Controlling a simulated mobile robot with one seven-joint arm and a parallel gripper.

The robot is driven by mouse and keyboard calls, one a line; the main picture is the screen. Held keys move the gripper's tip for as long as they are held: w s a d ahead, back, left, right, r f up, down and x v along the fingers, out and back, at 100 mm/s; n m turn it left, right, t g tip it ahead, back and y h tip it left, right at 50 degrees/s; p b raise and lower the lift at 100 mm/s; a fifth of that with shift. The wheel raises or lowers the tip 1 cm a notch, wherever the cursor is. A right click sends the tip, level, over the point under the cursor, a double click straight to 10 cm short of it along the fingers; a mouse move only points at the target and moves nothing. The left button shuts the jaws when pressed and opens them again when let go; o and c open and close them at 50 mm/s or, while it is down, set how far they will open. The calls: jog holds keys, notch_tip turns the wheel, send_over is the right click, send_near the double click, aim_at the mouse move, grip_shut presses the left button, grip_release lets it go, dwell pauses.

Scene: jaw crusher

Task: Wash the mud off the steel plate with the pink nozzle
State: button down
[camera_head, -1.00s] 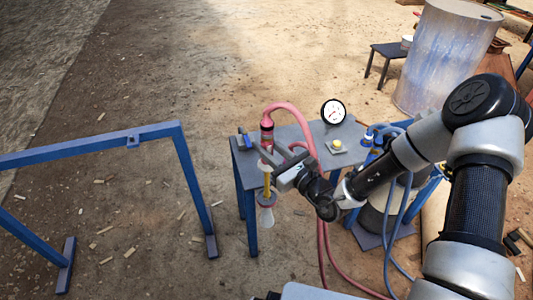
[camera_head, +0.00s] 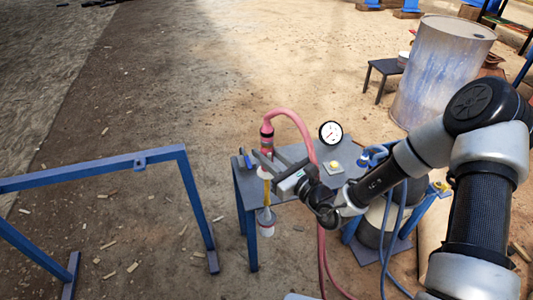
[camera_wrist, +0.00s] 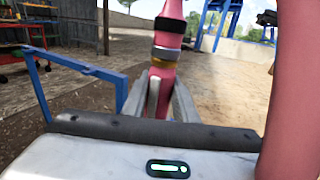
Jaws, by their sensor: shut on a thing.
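The pink nozzle (camera_head: 267,139) is upright in the head view, with a pink hose (camera_head: 297,121) looping from its top. My gripper (camera_head: 262,168) is shut on it. The wrist view shows the nozzle (camera_wrist: 165,50) between the two fingers (camera_wrist: 160,97), with black, grey and yellow bands. Below the fingers in the head view are a yellow section and a whitish flared piece (camera_head: 267,222); how they join the nozzle is unclear. I cannot make out a muddy steel plate in either view.
A grey-topped table (camera_head: 250,185) with a round gauge (camera_head: 330,132) and a yellow button (camera_head: 334,164) stands beside my gripper. A blue frame (camera_head: 100,170) stands left. A drum (camera_head: 440,75) and small stool (camera_head: 385,68) stand back right. Ground between frame and drum is mostly open.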

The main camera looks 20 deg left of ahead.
aim_at(267, 123)
jog(key=shift+r+p, duration=5.6)
jog(key=shift+r, duration=1)
